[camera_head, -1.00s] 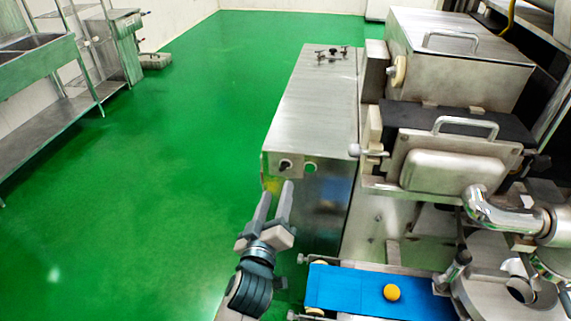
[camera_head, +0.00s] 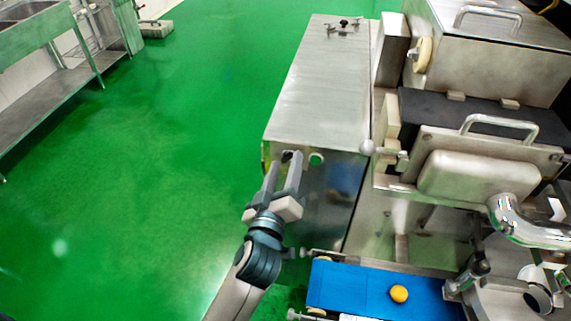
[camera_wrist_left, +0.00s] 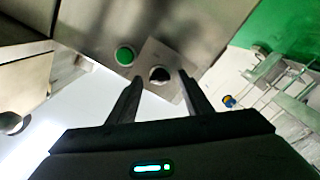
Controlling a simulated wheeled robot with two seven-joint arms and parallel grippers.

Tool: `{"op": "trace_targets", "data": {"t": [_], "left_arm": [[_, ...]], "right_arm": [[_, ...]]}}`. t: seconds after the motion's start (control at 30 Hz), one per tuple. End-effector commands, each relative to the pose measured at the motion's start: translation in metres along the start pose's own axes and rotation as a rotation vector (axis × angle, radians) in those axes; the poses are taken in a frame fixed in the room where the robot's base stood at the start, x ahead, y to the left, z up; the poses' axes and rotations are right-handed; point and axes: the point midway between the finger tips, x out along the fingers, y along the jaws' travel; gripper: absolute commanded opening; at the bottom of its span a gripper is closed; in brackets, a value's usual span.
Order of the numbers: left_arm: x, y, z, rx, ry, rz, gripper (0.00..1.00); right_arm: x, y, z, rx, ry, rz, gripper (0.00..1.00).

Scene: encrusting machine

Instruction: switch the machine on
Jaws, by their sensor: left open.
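The machine's steel cabinet (camera_head: 318,85) stands in the middle of the head view. Its front carries a black rotary switch (camera_head: 287,156) on a small plate and a green button (camera_head: 316,159) to the right of it. My left gripper (camera_head: 285,158) is open, with its fingertips at the switch, one on either side in the picture. In the left wrist view, the black switch (camera_wrist_left: 159,74) shows between and beyond the two open fingers (camera_wrist_left: 158,80). The green button (camera_wrist_left: 125,56) lies left of it. Whether the fingers touch the switch, I cannot tell. My right gripper is out of view.
A blue conveyor belt (camera_head: 360,293) with a yellow-orange ball (camera_head: 398,294) on it lies below right of my left arm. Machine housings and a steel pipe (camera_head: 525,225) fill the right side. The green floor (camera_head: 180,130) to the left is clear up to a steel sink table (camera_head: 40,95).

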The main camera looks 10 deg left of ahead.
Motion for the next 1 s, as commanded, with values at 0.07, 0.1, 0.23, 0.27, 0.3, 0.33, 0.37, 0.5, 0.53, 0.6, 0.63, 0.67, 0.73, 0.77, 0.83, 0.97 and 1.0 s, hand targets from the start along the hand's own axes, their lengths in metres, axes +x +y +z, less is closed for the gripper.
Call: {"op": "trace_targets", "data": {"t": [0.07,0.1,0.23,0.27,0.3,0.33,0.37,0.5,0.53,0.6,0.63,0.67,0.73,0.77,0.83,0.97,1.0], "left_arm": [[0.000,0.000,0.000,0.000,0.000,0.000,0.45],[0.000,0.000,0.000,0.000,0.000,0.000,0.38],[0.000,0.000,0.000,0.000,0.000,0.000,0.07],[0.000,0.000,0.000,0.000,0.000,0.000,0.04],[0.000,0.000,0.000,0.000,0.000,0.000,0.04],[0.000,0.000,0.000,0.000,0.000,0.000,0.04],[0.000,0.000,0.000,0.001,0.000,0.000,0.04],[0.000,0.000,0.000,0.008,0.000,0.000,0.04],[0.000,0.000,0.000,0.011,0.000,0.000,0.04],[0.000,0.000,-0.001,0.025,0.000,0.000,0.04],[0.000,0.000,-0.001,0.032,0.001,0.000,0.04],[0.000,0.000,-0.001,0.040,0.001,0.000,0.04],[0.000,0.000,-0.001,0.065,0.001,-0.001,0.04],[0.000,0.000,-0.001,0.077,0.001,-0.001,0.04],[0.000,0.001,-0.001,0.112,0.001,-0.001,0.04],[0.000,0.001,-0.002,0.196,0.001,-0.002,0.04],[0.000,0.001,-0.002,0.227,0.001,-0.002,0.04]], "right_arm": [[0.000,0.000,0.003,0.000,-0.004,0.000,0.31],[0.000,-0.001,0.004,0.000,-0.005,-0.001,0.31],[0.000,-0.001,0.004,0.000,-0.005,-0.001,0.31],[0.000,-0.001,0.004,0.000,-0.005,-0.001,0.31],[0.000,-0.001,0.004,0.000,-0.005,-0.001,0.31],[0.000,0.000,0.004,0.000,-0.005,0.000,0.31],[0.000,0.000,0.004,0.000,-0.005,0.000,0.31],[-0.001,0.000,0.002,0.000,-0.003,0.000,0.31],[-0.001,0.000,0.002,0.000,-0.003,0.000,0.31],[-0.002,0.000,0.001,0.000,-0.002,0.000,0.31],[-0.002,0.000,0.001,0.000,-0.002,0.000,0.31],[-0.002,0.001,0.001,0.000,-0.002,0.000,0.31],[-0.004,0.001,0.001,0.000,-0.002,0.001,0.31],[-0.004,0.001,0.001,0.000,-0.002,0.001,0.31],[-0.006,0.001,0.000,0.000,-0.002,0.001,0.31],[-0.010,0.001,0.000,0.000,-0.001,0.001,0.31],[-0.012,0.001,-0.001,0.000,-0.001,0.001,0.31]]}}
